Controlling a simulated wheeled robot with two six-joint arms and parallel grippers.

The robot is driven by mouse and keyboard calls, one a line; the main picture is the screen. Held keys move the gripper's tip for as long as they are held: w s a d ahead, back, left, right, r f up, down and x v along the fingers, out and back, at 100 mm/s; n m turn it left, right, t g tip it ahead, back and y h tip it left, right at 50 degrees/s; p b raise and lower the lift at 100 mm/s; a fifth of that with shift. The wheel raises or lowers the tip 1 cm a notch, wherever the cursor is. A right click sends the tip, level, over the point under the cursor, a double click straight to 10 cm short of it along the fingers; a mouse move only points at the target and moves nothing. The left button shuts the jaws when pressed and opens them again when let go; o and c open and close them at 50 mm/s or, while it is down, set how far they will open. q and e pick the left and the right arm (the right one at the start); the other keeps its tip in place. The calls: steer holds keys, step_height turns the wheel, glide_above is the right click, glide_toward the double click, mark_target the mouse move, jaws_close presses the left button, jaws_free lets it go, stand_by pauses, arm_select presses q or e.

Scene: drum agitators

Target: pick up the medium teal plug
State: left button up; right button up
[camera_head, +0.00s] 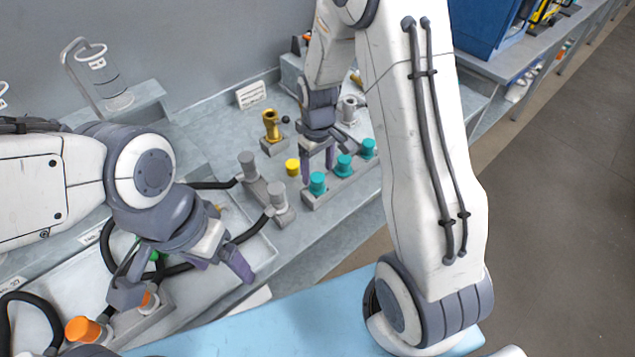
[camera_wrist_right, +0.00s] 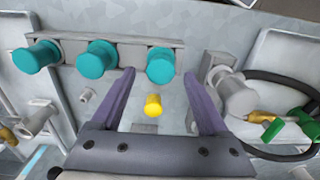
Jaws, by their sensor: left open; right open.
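Three teal plugs stand in a row on a grey rack (camera_head: 330,191): a near one (camera_head: 318,183), a middle one (camera_head: 343,165) and a far one (camera_head: 368,149). Their sizes look close, so I cannot tell which is medium. In the right wrist view they are the right plug (camera_wrist_right: 162,65), middle plug (camera_wrist_right: 97,60) and left plug (camera_wrist_right: 37,56). My right gripper (camera_head: 318,172) is open and empty above the rack. Its fingers (camera_wrist_right: 160,76) lie in line with the near plug; contact is not visible. My left gripper (camera_head: 184,281) is open over the front tray.
A yellow plug (camera_head: 292,167) stands beside the rack, near a brass fitting (camera_head: 271,125). Grey plugs with black hoses, one (camera_head: 277,194) near the rack, stand to the left. An orange plug (camera_head: 84,330) sits near my left gripper. The bench front edge is close to the teal rack.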

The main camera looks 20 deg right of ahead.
mark_target(317, 176)
step_height(317, 176, down, 4)
steer(key=shift+f+p, duration=0.1)
steer(key=shift+p, duration=0.4)
jaws_close()
steer(key=shift+r, duration=0.6)
step_height(317, 176, up, 2)
steer(key=shift+w+r+b, duration=0.1)
steer(key=shift+r+b, duration=0.1)
steer(key=shift+b, duration=0.45)
steer(key=s+d+r+b, duration=0.2)
steer(key=s+d+r, duration=0.3)
steer(key=s, duration=0.5)
step_height(317, 176, up, 2)
steer(key=shift+s+d+r, duration=0.15)
steer(key=shift+s+r, duration=0.1)
steer(key=shift+s, duration=0.1)
